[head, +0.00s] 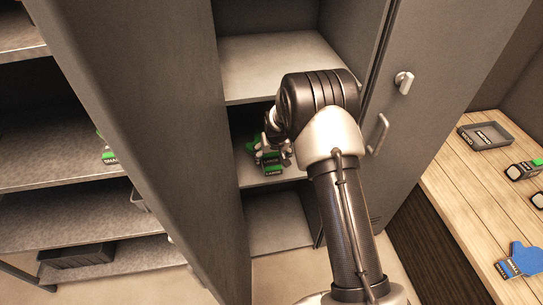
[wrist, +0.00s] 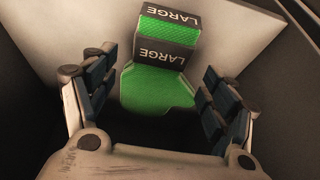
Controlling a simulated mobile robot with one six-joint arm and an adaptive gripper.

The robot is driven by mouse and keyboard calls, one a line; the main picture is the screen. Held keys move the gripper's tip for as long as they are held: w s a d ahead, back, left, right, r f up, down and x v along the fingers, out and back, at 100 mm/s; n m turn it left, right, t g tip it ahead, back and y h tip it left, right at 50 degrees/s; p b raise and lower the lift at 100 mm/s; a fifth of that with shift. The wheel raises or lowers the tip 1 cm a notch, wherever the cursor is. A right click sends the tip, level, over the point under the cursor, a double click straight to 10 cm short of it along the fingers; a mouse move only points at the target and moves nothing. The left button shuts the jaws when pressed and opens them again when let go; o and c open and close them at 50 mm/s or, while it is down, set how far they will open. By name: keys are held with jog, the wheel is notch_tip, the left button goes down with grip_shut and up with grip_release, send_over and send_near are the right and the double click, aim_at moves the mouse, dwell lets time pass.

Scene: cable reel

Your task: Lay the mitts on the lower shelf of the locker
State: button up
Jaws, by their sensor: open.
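Green mitts with a dark band marked LARGE (wrist: 158,88) lie on a pale shelf in the wrist view. They also show in the head view (head: 272,170), on the locker shelf (head: 291,174) below the upper one. My gripper (wrist: 155,78) is open, with one finger on each side of the mitts and visible gaps between. In the head view my gripper (head: 270,150) is inside the locker, just above the mitts, and my wrist hides part of that shelf.
The locker's upper shelf (head: 275,65) is bare where visible. Its open door (head: 425,65) stands to the right. A wooden bench (head: 470,210) holds a grey tray (head: 486,136) and a blue mitt (head: 524,259). A metal rack (head: 60,150) stands at left.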

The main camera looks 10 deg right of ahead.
jog(key=s+f+p+v, duration=0.1)
jog(key=s+v, duration=0.2)
jog(key=v, duration=1.4)
jog(key=s+f+p+v, duration=0.1)
jog(key=s+v, duration=0.2)
jog(key=v, duration=1.4)
jog(key=s+r, duration=0.2)
jog(key=s, duration=1)
jog(key=s+r, duration=0.1)
jog(key=s, duration=1)
jog(key=shift+s+r, duration=0.35)
jog(key=shift+s, duration=0.05)
